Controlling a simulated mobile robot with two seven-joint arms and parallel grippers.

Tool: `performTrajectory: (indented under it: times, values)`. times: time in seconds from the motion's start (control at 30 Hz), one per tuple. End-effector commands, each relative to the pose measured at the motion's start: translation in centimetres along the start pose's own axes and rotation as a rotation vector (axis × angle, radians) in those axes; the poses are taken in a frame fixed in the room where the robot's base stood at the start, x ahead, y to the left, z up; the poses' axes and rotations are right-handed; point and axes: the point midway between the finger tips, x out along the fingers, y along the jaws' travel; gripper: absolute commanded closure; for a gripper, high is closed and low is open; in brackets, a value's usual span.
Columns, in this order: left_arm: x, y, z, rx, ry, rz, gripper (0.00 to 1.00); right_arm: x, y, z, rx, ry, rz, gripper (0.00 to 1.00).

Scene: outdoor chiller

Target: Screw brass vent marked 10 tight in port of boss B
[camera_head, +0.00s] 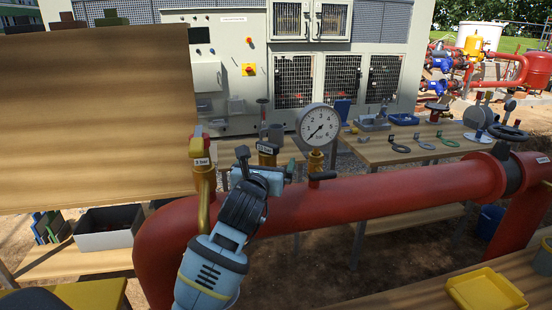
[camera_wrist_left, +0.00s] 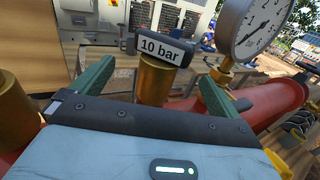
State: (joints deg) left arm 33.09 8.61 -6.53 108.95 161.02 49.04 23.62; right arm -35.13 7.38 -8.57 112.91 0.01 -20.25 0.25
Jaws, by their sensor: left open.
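The brass vent marked 10 bar (camera_wrist_left: 156,80) stands upright over the red pipe, with a dark cap carrying the white label. In the head view it (camera_head: 267,153) shows just behind my left gripper (camera_head: 267,168). In the left wrist view the green fingers of that gripper (camera_wrist_left: 155,90) are open, one on each side of the vent and apart from it. The vent's foot and its port are hidden behind the gripper body. No letter B is readable. My right gripper is not in view.
A pressure gauge (camera_head: 319,124) rises just to the right. The red pipe (camera_head: 390,195) runs rightward. A wooden panel (camera_head: 95,115) fills the left; a yellow tray (camera_head: 485,291) lies bottom right.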

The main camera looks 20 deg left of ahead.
Motion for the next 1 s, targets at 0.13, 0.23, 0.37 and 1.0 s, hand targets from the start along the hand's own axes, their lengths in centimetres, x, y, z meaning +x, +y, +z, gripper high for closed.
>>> performTrajectory:
  times: [0.13, 0.23, 0.37, 1.0]
  values:
    - [-1.5, 0.5, 0.0, 0.003, -0.001, 0.008, 0.00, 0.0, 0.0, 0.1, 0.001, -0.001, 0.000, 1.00]
    - [-2.4, 0.4, 0.0, 0.002, 0.000, 0.006, 0.00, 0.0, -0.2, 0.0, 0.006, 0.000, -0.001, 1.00]
    - [-3.1, 0.3, 0.1, 0.001, -0.002, 0.004, 0.00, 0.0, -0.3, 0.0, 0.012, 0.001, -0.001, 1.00]
    - [-5.2, 0.1, -0.1, -0.002, -0.001, 0.001, 0.00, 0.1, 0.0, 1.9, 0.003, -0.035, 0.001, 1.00]
